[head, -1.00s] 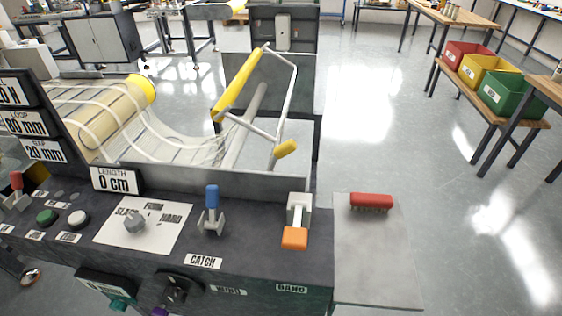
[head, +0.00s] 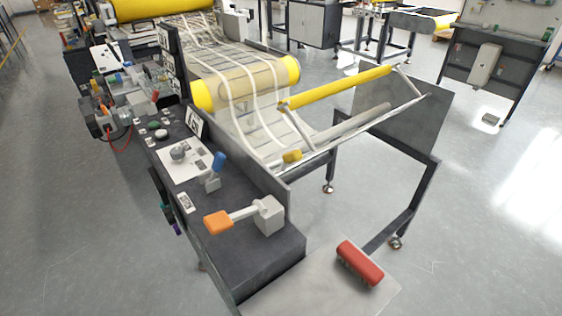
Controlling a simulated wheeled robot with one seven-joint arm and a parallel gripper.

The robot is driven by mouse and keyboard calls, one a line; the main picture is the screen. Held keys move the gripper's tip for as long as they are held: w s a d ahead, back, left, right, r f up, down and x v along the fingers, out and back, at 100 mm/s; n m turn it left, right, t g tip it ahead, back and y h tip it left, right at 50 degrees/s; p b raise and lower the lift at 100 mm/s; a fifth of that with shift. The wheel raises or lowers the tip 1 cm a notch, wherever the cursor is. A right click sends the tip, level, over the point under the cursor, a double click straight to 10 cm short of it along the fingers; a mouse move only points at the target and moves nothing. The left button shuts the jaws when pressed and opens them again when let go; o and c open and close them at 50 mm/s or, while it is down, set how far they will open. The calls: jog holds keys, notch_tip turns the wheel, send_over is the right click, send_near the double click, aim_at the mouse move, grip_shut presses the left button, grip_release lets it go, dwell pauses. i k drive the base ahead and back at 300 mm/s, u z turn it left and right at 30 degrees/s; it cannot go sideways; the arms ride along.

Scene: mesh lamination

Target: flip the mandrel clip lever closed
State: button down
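The grey mandrel roll (head: 345,133) lies across the machine at the end of the mesh. A raised frame with a yellow bar (head: 335,88) stands over it on thin metal arms, apart from the roll. A short yellow grip (head: 292,156) sits at the near end of the mandrel. I cannot tell for sure which of these parts is the clip lever. A lever with an orange handle (head: 217,222) sticks out leftward from a pale block on the near end of the console. My gripper is not in view.
The dark console (head: 262,258) carries a blue-handled catch lever (head: 218,162) and a knob (head: 180,152). A red-backed brush (head: 360,263) lies on the grey side shelf (head: 300,295). Mesh (head: 245,105) runs over a yellow roller. Open floor lies to the right.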

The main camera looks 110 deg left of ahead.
aim_at(217, 164)
jog(key=u, duration=0.05)
jog(key=i, duration=1.3)
jog(key=u, duration=3.85)
